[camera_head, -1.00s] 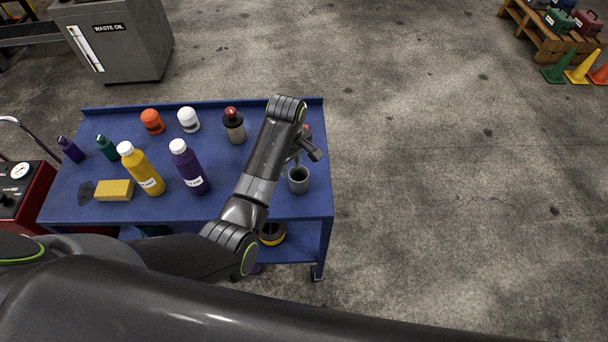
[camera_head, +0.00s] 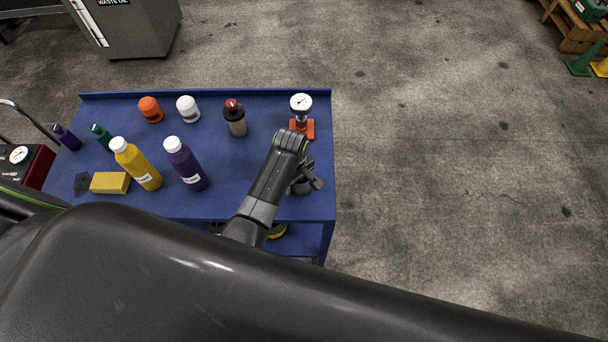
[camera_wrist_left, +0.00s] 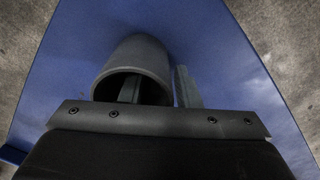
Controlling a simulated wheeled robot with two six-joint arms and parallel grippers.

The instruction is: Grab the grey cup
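The grey cup (camera_head: 302,190) stands on the blue cart top near its right front corner, mostly hidden behind my left gripper in the head view. In the left wrist view the cup (camera_wrist_left: 145,54) shows its open mouth towards me. My left gripper (camera_head: 310,180) is at the cup. In the wrist view its fingers (camera_wrist_left: 157,90) are apart. One finger reaches inside the cup's mouth and the other is outside, close along the right wall. A gap shows between the inner finger and that wall. My right gripper is not in view.
Open floor lies to the right.

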